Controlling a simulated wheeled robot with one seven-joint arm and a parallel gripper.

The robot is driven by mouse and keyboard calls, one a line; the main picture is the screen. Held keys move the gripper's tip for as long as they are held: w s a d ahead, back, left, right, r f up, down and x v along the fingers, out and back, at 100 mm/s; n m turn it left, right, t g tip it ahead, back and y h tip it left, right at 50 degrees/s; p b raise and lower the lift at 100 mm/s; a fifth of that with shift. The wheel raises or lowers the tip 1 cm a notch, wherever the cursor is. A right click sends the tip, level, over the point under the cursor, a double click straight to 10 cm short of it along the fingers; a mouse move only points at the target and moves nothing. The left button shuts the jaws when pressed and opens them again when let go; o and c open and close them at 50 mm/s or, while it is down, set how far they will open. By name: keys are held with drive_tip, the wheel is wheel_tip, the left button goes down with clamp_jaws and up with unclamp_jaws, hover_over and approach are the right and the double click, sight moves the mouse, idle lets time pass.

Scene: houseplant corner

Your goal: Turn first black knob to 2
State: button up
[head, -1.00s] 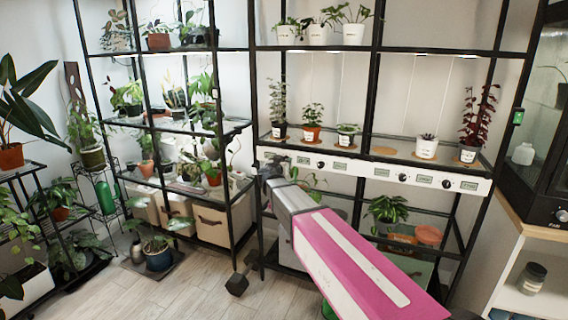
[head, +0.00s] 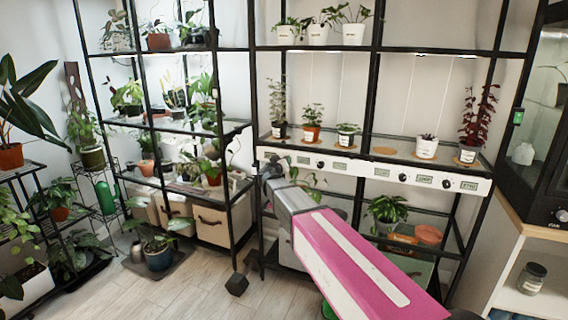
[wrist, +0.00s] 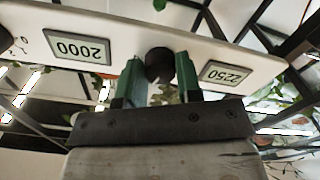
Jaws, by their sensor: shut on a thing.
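A black round knob (wrist: 158,62) sits on the white control panel (wrist: 110,20) in the wrist view, between two displays. The display on its left (wrist: 78,49) reads 2000 and the one on its right (wrist: 225,74) reads 2250; the picture is rotated. My gripper (wrist: 160,76) has its two green fingers closed on either side of this knob. In the head view my gripper (head: 269,168) is at the left end of the panel (head: 365,170) and hides the knob there. I cannot read the knob's pointer or any number at it.
More black knobs, such as one to the right (head: 320,164), line the panel under the shelf. Potted plants, including a red-leaved one (head: 478,120), stand on the shelf above. A black shelf post (head: 253,110) rises close to my gripper. The wooden floor (head: 190,285) is open at front left.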

drive_tip(key=shift+n, duration=1.5)
drive_tip(key=o, duration=0.9)
drive_tip(key=shift+o, duration=0.2)
drive_tip(key=v, duration=1)
drive_tip(key=shift+s, duration=0.4)
drive_tip(key=shift+a, duration=0.1)
